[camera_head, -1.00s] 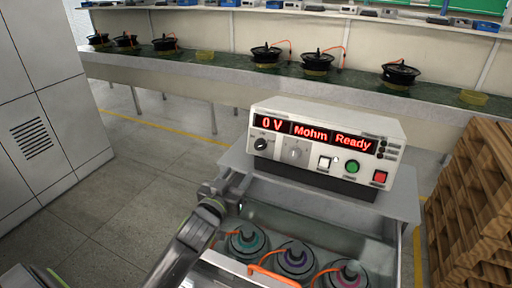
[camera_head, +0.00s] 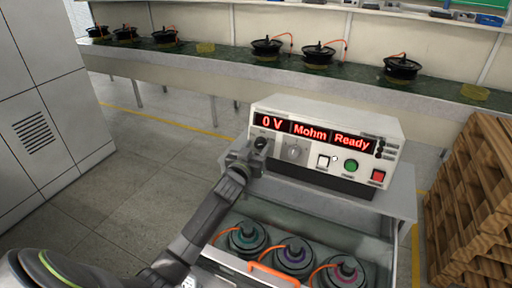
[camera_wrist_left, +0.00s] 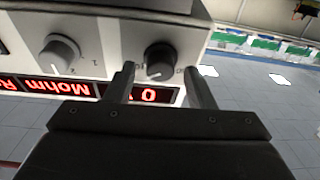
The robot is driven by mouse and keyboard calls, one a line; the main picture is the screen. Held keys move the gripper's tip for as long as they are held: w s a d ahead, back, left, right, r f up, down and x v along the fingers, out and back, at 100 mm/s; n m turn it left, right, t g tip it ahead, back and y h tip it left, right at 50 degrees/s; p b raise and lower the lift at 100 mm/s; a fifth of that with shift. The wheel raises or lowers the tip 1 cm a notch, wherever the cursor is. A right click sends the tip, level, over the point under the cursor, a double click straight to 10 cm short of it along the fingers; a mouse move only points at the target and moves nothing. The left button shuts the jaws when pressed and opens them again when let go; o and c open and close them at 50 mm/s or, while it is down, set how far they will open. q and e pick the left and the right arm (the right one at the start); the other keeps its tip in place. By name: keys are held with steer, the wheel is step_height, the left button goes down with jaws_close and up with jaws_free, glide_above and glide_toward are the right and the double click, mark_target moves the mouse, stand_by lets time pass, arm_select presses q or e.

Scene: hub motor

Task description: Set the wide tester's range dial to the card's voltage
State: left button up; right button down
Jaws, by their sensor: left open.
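The wide tester (camera_head: 325,150) is a white box whose red display reads "0 V", "Mohm" and "Ready". A black dial (camera_head: 261,143) sits at its left end, under the "0 V" readout. A grey dial (camera_head: 296,151) is to its right. My left gripper (camera_head: 254,150) is at the black dial. In the left wrist view, upside down, the open fingers (camera_wrist_left: 160,75) stand on both sides of the black dial (camera_wrist_left: 160,57); contact cannot be told. The grey dial (camera_wrist_left: 60,52) is beside them. I see no card. My right gripper is out of view.
White, green and red buttons (camera_head: 351,166) are right of the dials. Below the tester, several motors (camera_head: 295,256) with orange cables sit in a cart tray. Wooden pallets (camera_head: 470,200) stand at right, a grey cabinet (camera_head: 40,120) at left, a motor bench (camera_head: 230,70) behind.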

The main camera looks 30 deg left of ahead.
arm_select(q)
steer(key=shift+w, duration=0.15)
steer(key=c, duration=1)
steer(key=shift+o, duration=0.2)
steer(key=shift+f+n+y+b, duration=0.2)
steer(key=shift+n+y+b, duration=0.2)
steer(key=shift+n+b, duration=0.7)
steer(key=n+b, duration=0.2)
steer(key=shift+d+n+g, duration=0.1)
steer(key=shift+n+g, duration=0.2)
steer(key=shift+n, duration=0.1)
steer(key=n, duration=0.1)
steer(key=n+y+b, duration=0.1)
steer(key=n, duration=0.2)
steer(key=shift+r+g+y, duration=0.25)
steer(key=shift+g+y, duration=0.05)
steer(key=shift+g, duration=0.1)
steer(key=shift+r+n+g, duration=0.1)
steer(key=shift+n+g, duration=0.3)
steer(key=shift+n, duration=1.8)
steer(key=shift+y, duration=0.3)
